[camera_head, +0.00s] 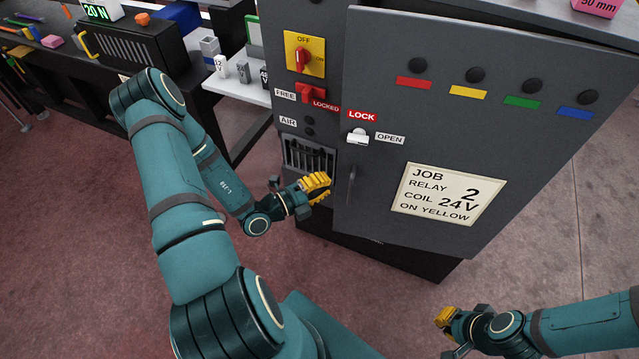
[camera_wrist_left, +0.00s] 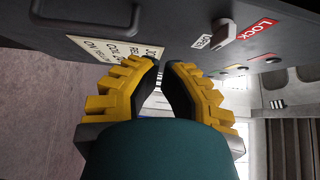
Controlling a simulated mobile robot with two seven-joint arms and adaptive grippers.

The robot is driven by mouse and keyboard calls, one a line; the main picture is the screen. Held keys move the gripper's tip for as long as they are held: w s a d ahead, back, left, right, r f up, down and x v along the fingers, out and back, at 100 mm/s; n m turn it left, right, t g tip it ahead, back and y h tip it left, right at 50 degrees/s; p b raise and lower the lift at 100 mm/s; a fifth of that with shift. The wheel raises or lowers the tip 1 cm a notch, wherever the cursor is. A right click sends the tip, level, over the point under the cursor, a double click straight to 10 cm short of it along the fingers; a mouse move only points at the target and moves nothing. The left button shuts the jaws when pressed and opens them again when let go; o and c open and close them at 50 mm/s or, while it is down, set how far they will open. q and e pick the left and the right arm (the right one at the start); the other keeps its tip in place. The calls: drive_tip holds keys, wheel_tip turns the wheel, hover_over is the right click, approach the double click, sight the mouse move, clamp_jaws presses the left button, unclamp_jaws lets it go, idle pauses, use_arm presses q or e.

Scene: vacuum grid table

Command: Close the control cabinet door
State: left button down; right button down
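The grey control cabinet door (camera_head: 450,130) stands slightly ajar, with a dark gap along its top edge. A vertical handle (camera_head: 351,185) is on its left side. Above it a white latch lever (camera_head: 358,137) sits beside the OPEN label, below LOCK. My left gripper (camera_head: 318,187) is just left of the handle, in front of the vented panel, and appears apart from the door. In the left wrist view its fingertips (camera_wrist_left: 161,66) are almost together with nothing between them; the handle (camera_wrist_left: 85,14) shows at upper left. My right gripper (camera_head: 446,318) is low right, clear of the door; its finger gap is hidden.
The cabinet's fixed panel (camera_head: 303,75) has a red rotary switch and a red FREE/LOCKED switch. Benches with tools and boxes (camera_head: 130,50) stand at the left. The red floor (camera_head: 560,220) is clear right of the cabinet.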

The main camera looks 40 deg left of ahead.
sight(357, 158)
use_arm(q)
drive_tip(key=x, duration=0.2)
drive_tip(key=a+b+x, duration=0.1)
drive_tip(key=x, duration=0.5)
drive_tip(key=shift+w+a, duration=0.35)
drive_tip(key=shift+w, duration=0.1)
drive_tip(key=shift+w+a, duration=0.2)
drive_tip(key=shift+w, duration=0.3)
